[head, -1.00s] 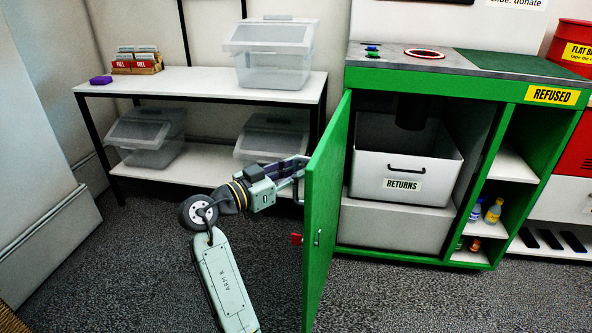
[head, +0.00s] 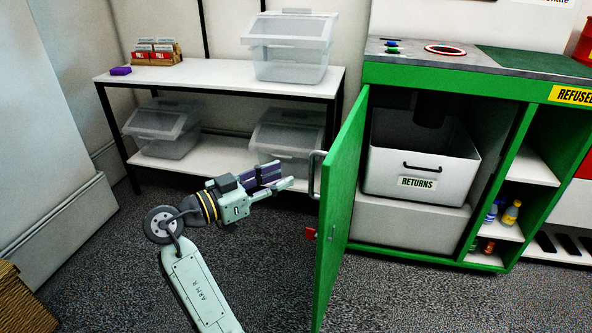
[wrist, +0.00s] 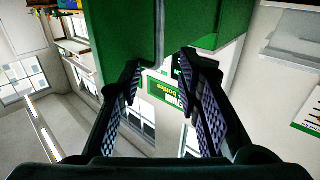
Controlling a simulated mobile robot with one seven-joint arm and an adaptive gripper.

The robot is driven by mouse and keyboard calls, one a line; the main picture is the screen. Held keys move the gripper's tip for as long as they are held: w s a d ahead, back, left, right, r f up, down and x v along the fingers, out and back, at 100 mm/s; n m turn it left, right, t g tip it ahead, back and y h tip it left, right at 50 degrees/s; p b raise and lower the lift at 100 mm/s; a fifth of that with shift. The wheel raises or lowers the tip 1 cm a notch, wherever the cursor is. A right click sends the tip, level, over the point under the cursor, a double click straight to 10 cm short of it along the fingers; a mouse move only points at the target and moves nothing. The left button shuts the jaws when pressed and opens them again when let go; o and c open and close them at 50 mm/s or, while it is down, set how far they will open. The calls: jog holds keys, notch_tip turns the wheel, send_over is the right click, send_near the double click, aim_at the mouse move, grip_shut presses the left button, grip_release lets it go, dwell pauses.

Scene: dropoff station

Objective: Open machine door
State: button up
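The green machine door (head: 342,200) stands swung wide open on the left side of the green machine (head: 440,78), seen nearly edge-on in the head view. Its grey bar handle (head: 313,176) is on the outer face, toward my arm. My gripper (head: 283,177) is left of the handle, fingers pointing at it, with a small gap between. In the wrist view my gripper (wrist: 160,75) has its two fingers apart with nothing held between them. A green panel fills the top of that view.
Inside the machine is a white RETURNS bin (head: 420,165). A small red part (head: 311,233) sticks out low on the door. A white shelf (head: 200,79) with clear bins stands behind my arm. The carpet left of the door is clear.

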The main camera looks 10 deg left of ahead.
jog(key=shift+v, duration=1.15)
